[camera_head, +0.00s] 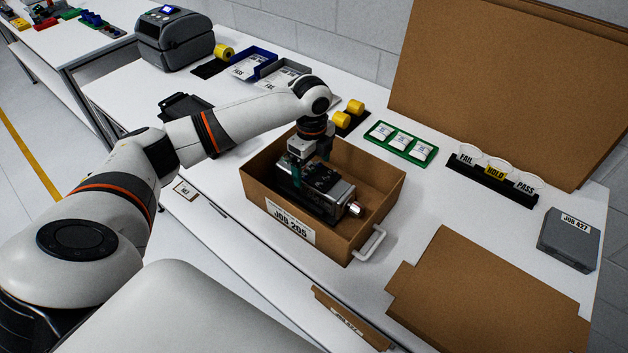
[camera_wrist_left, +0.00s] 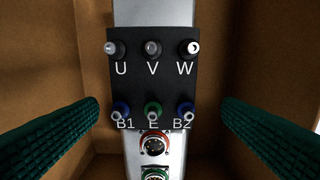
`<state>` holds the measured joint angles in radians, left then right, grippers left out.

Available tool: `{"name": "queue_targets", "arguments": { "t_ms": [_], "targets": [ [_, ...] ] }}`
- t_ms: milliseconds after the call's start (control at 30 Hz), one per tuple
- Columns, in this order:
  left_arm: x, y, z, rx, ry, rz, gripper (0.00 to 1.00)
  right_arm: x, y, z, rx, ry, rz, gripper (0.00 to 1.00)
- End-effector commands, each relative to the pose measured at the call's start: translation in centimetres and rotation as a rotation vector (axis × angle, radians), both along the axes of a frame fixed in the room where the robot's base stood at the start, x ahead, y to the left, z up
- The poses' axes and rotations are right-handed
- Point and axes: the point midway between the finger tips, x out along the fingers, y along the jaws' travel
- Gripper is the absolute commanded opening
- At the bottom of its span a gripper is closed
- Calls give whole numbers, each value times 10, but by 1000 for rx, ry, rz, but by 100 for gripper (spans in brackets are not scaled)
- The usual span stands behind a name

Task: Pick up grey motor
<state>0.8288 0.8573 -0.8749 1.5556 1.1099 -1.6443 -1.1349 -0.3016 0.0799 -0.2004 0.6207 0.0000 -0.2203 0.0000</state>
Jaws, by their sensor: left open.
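The grey motor (camera_head: 338,196) lies in an open cardboard box (camera_head: 335,240) labelled JOB 205, its shaft end toward the right. In the left wrist view the motor (camera_wrist_left: 155,12) shows a black terminal plate marked U, V, W, B1, E and B2, with round connectors below. My left gripper (camera_head: 308,168) reaches down into the box over the motor's left part. In the left wrist view its green fingers (camera_wrist_left: 160,135) stand open on either side of the motor, with gaps visible and no contact seen. My right gripper is not in view.
Flat cardboard (camera_head: 480,295) lies at the front right.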

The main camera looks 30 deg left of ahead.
Motion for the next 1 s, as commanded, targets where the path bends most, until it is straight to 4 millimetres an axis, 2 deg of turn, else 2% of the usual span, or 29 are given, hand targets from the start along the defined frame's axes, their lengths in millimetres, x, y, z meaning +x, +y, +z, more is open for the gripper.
{"name": "queue_targets", "arguments": {
  "t_ms": [133,267,400,700,1000],
  "targets": [
    [1,-1,-11,0,3,0,89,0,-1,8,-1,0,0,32],
    [3,-3,-31,0,4,1,89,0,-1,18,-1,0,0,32],
    [3,-3,-49,0,2,0,89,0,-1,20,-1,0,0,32],
    [3,-2,-54,1,0,0,87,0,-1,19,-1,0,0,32],
    [3,-2,-54,1,0,0,38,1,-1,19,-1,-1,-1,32]
  ]
}}
